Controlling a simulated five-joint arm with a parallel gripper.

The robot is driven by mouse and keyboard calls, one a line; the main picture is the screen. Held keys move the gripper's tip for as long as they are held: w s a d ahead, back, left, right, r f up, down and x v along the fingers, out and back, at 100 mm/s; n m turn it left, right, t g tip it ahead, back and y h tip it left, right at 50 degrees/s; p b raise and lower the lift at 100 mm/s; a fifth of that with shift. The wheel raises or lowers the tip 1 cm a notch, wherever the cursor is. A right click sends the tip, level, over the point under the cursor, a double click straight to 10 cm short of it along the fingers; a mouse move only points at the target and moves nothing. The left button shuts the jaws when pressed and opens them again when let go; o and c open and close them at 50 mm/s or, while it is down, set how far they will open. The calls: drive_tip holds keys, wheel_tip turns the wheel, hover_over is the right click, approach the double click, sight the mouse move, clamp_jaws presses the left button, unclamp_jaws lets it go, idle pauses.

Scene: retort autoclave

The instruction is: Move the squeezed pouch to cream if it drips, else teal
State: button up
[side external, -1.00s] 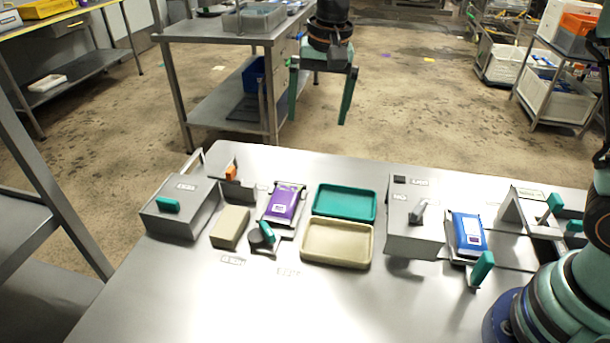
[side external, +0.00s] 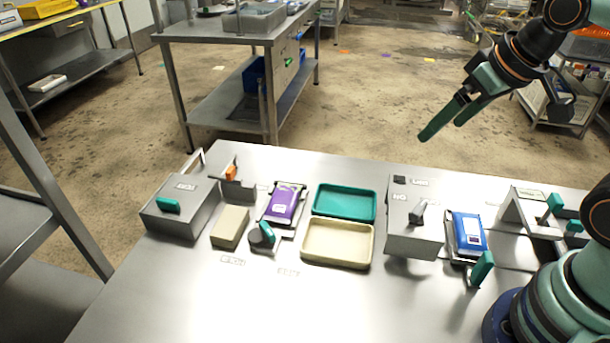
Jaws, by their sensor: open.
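A purple pouch (side external: 284,203) lies in a metal holder left of the trays, with a teal-handled lever (side external: 265,236) at its front. A blue pouch (side external: 468,233) lies in another holder at the right, with a teal handle (side external: 482,268) at its front. I cannot tell from this view which pouch is squeezed, and no drip is visible. The teal tray (side external: 345,216) and the cream tray (side external: 337,264) stand one behind the other in the middle, both empty. My gripper (side external: 442,128) is open and empty, high above the table's back edge, its fingers pointing down-left.
A grey box with a teal handle (side external: 180,217) and a beige block (side external: 230,227) stand at the left. A metal box with a lever (side external: 412,235) stands between the trays and the blue pouch. A metal frame with teal knobs (side external: 535,215) is at the right.

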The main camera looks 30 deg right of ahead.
drive_tip(key=shift+w+r, duration=0.1)
idle(0.3)
drive_tip(key=m+g, duration=0.6)
drive_tip(key=m, duration=0.3)
hover_over(283, 199)
drive_tip(key=f, duration=1.7)
drive_tip(key=shift+a+f, duration=0.25)
drive_tip(key=shift+f, duration=0.15)
drive_tip(key=shift+d+f, duration=0.15)
drive_tip(key=shift+f, duration=1.2)
drive_tip(key=shift+d+f, duration=0.1)
drive_tip(key=shift+f, duration=1.25)
drive_tip(key=shift+r, duration=0.1)
drive_tip(key=c, duration=1.5)
